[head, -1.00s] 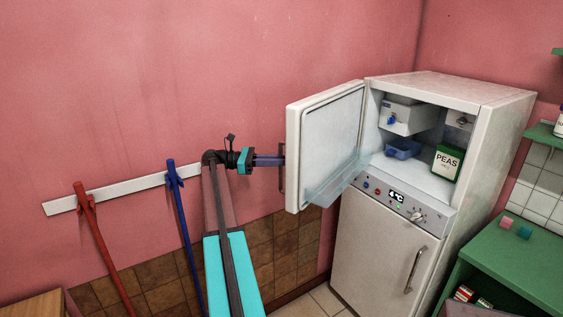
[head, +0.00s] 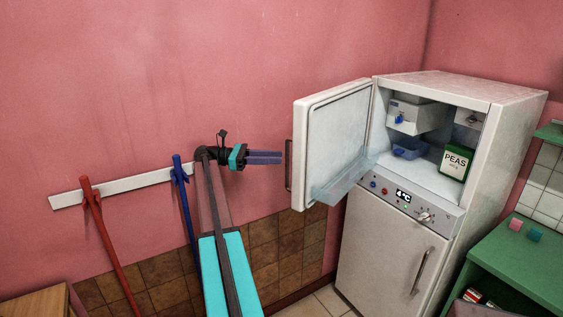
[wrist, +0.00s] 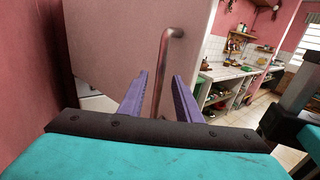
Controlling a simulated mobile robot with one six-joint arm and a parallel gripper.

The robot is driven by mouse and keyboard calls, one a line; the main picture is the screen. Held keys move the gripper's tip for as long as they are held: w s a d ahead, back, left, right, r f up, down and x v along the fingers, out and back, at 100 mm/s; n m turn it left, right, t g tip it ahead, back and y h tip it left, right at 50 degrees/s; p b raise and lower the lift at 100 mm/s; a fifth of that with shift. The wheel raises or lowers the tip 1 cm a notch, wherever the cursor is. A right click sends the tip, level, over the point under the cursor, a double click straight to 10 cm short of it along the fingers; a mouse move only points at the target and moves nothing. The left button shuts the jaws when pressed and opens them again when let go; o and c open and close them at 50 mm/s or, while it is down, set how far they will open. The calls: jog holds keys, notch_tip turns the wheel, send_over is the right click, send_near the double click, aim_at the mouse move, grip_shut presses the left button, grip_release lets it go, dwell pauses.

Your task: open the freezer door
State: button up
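The white freezer door (head: 326,142) stands wide open on the upper part of the fridge (head: 395,245), swung out to the left with its inner side and clear door shelf showing. Its bar handle (head: 289,165) is on the outer face at the door's free edge. My gripper (head: 280,157) is just left of the handle, with a small gap between fingertips and bar. In the wrist view my gripper (wrist: 160,85) has its two purple fingers apart. The handle (wrist: 165,65) shows between and beyond them, and nothing is held.
Inside the freezer are a white drawer (head: 405,115), a blue tub (head: 408,148) and a green peas box (head: 455,162). A red pole (head: 108,240) and a blue pole (head: 186,220) hang from a wall rail at the left. A green cabinet (head: 520,265) stands right of the fridge.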

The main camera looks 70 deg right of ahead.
jog(key=shift+v, duration=1.25)
jog(key=shift+c, duration=0.4)
